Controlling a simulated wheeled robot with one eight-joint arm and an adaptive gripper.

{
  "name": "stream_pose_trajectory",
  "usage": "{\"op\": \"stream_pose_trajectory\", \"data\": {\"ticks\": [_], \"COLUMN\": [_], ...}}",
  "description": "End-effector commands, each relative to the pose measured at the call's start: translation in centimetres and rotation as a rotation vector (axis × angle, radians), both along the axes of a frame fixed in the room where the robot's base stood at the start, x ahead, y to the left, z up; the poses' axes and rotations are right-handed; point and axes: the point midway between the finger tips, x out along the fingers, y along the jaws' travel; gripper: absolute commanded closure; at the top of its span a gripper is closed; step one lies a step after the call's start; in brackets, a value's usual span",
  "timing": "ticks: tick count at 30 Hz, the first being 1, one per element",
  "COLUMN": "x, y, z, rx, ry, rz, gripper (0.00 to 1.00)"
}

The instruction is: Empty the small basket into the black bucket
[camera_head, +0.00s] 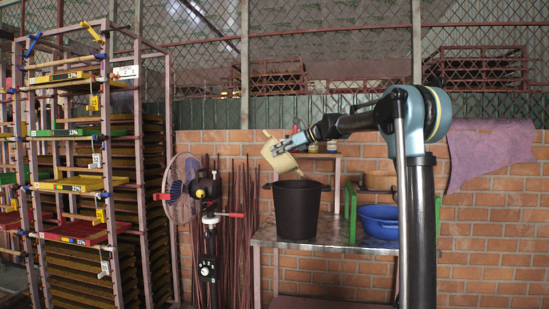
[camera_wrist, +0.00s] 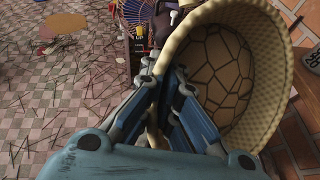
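The small basket (camera_head: 277,156) is pale tan and hangs tilted in the air above the black bucket (camera_head: 297,212). My gripper (camera_head: 291,143) is at the basket's upper right side, shut on its wall. In the wrist view the fingers (camera_wrist: 172,105) pinch the near edge of the basket (camera_wrist: 277,105), whose woven rim faces the camera. Its inside shows a brown, cracked-looking base, with no loose contents that I can make out. A small pale bit shows just under the basket in the head view. The bucket stands upright; its inside is hidden.
The bucket stands on a metal table (camera_head: 335,238) with a blue basin (camera_head: 380,221) and a green frame (camera_head: 351,212) to its right. A fan (camera_head: 183,187) and a rack (camera_head: 80,180) with coloured trays stand left. Thin sticks (camera_wrist: 70,85) litter the floor.

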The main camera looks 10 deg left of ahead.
Motion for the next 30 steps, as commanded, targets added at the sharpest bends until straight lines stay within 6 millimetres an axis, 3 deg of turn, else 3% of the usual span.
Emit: {"op": "stream_pose_trajectory", "data": {"ticks": [7,30], "x": [0.5,2.3], "y": [-1.6,-8.6], "z": [0.9,-0.2], "rx": [0.204,0.79], "ry": [0.055,0.215], "rz": [-0.003,0.001], "gripper": [1.0,1.0]}}
